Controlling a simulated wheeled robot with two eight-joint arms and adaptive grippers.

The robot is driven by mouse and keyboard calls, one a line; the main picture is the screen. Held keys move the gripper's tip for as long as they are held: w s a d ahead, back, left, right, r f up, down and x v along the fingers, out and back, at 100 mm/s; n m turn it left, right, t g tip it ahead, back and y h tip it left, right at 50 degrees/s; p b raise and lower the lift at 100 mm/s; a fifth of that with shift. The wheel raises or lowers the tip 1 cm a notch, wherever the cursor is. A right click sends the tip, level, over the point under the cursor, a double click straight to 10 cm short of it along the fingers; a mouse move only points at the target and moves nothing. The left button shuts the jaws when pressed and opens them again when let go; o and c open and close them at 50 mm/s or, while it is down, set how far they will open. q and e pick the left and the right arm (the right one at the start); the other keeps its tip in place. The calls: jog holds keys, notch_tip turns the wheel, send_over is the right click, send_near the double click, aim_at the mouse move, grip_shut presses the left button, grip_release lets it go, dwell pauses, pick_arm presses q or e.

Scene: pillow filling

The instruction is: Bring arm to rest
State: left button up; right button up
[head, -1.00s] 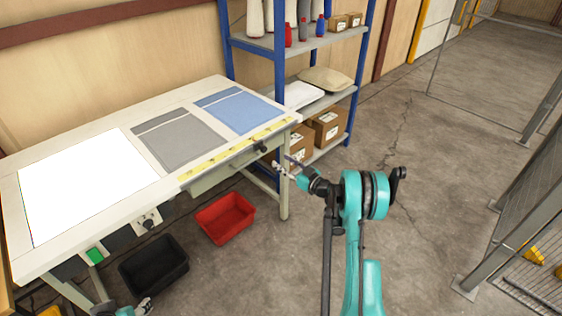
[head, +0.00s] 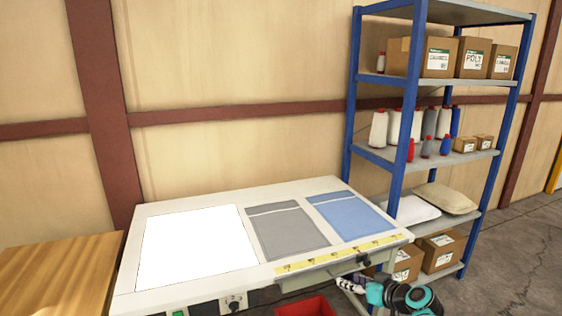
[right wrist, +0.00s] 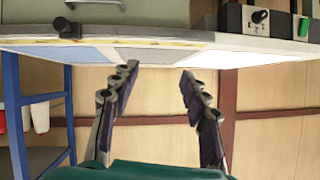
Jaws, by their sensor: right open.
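My right gripper (head: 352,285) is in front of the worktable's right front corner, below the tabletop edge, in the head view. In the right wrist view its two fingers (right wrist: 157,85) are spread apart with nothing between them. That view looks upside down, with the table edge near the top. My left gripper does not show in the head view.
The worktable (head: 180,288) carries a white panel (head: 195,248), a grey cover (head: 288,232) and a blue cover (head: 350,215). A blue-framed shelf (head: 401,155) with boxes, cones and pillows stands right. A red bin (head: 305,307) is below the table. A wooden surface (head: 60,275) is left.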

jog(key=s+a+f+m+g+h, duration=0.1)
jog(key=s+a+g+h, duration=0.1)
jog(key=s, duration=1.3)
jog(key=s+a+m+g+h, duration=0.1)
jog(key=s+m+h, duration=0.1)
jog(key=s, duration=1.3)
jog(key=shift+s+a+f+g+h, duration=0.15)
jog(key=shift+a+f+g+h, duration=0.25)
jog(key=shift+h, duration=0.5)
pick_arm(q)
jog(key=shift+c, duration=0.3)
